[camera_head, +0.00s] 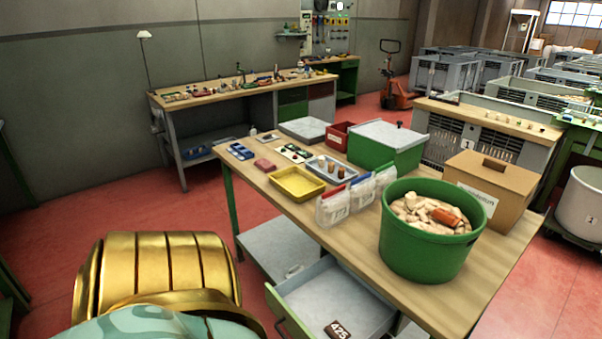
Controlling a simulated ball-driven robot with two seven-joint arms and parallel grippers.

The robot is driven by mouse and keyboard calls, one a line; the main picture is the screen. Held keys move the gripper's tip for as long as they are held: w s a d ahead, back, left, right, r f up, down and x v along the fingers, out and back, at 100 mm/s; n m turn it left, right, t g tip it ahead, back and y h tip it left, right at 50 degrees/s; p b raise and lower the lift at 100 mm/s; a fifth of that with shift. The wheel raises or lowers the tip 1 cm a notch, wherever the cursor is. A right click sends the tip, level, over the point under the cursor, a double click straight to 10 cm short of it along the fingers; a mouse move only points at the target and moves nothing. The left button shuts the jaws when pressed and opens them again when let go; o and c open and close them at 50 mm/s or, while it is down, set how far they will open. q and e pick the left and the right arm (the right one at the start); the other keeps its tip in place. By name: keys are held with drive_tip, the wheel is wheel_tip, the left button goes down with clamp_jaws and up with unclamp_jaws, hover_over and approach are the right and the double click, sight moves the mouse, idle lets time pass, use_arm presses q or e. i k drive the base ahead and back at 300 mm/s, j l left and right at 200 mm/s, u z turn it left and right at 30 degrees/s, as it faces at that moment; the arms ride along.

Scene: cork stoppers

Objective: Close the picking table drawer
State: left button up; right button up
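The picking table (462,284) has a light wooden top and green legs. Its drawer (345,290) is pulled out under the front edge, toward the lower middle of the head view. The drawer is grey inside, with a green front (287,317) at its left end. A gold and teal part of my own body fills the lower left. Neither of my grippers shows in this view.
On the tabletop stand a green tub of corks (425,258), a cardboard box (515,190), a yellow tray (297,184), a green box (385,150) and clear bags (333,207). A workbench (240,90) stands behind. Red floor (190,215) is free left of the table.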

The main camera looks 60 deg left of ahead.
sight(326, 291)
drive_tip(key=u, duration=0.45)
drive_tip(key=k+u, duration=0.1)
drive_tip(key=u, duration=0.8)
drive_tip(key=k+j+u, duration=0.1)
drive_tip(key=u, duration=0.35)
